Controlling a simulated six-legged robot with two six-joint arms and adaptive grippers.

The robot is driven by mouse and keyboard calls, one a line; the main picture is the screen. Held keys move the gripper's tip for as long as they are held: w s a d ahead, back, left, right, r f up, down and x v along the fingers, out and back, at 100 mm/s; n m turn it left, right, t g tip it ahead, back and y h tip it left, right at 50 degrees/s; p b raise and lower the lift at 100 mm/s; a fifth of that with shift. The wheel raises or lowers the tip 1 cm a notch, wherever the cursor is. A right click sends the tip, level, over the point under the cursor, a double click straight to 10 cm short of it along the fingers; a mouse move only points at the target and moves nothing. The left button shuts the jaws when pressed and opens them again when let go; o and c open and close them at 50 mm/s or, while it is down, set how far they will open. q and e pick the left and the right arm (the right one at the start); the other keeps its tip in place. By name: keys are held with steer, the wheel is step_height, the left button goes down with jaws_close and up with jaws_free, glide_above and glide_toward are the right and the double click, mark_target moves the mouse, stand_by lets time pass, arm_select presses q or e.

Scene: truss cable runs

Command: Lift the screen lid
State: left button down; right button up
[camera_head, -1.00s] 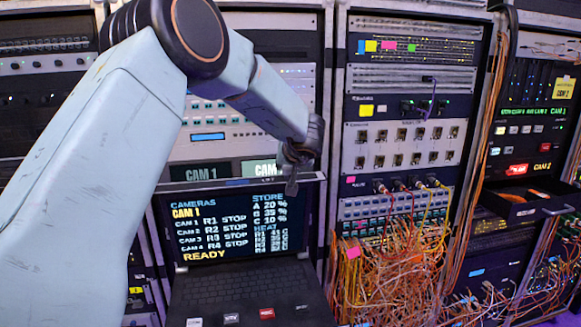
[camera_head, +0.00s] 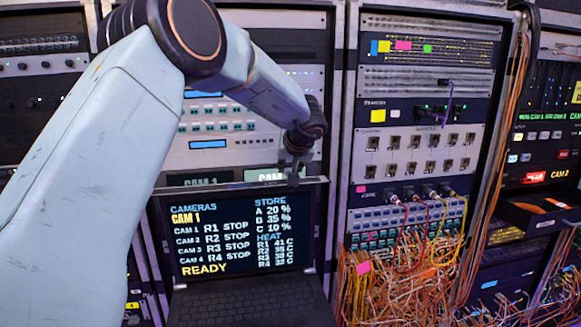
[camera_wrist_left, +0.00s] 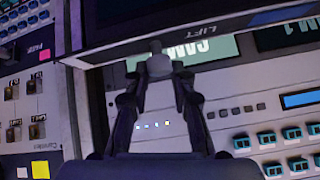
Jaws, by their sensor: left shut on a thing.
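The screen lid (camera_head: 240,232) stands up behind a dark keyboard (camera_head: 250,302). Its lit screen lists cameras, store and heat values, with READY at the bottom left. My left gripper (camera_head: 295,177) is at the lid's top edge, right of its middle, and is shut on that edge. In the left wrist view the fingers of my left gripper (camera_wrist_left: 157,50) meet at the edge of the lid (camera_wrist_left: 285,35), where a LIFT label shows. The fingers hide part of the edge. My right gripper is not in view.
Equipment racks stand close behind the lid, with a CAM 1 panel (camera_head: 200,179) just above its edge. To the right, a dense tangle of orange cables (camera_head: 400,290) hangs below a patch panel (camera_head: 405,222). An open drawer (camera_head: 540,212) juts out at far right.

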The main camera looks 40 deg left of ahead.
arm_select(q)
steer(key=shift+a+f, duration=0.1)
stand_by(0.4)
steer(key=c, duration=1.5)
jaws_free()
steer(key=o, duration=0.4)
steer(key=shift+s, duration=0.1)
steer(key=shift+d+r, duration=0.2)
steer(key=shift+r, duration=0.1)
steer(key=v, duration=1.1)
steer(key=shift+s+r, duration=0.1)
steer(key=shift+s, duration=0.05)
steer(key=shift+s+r, duration=0.1)
steer(key=shift+s, duration=0.05)
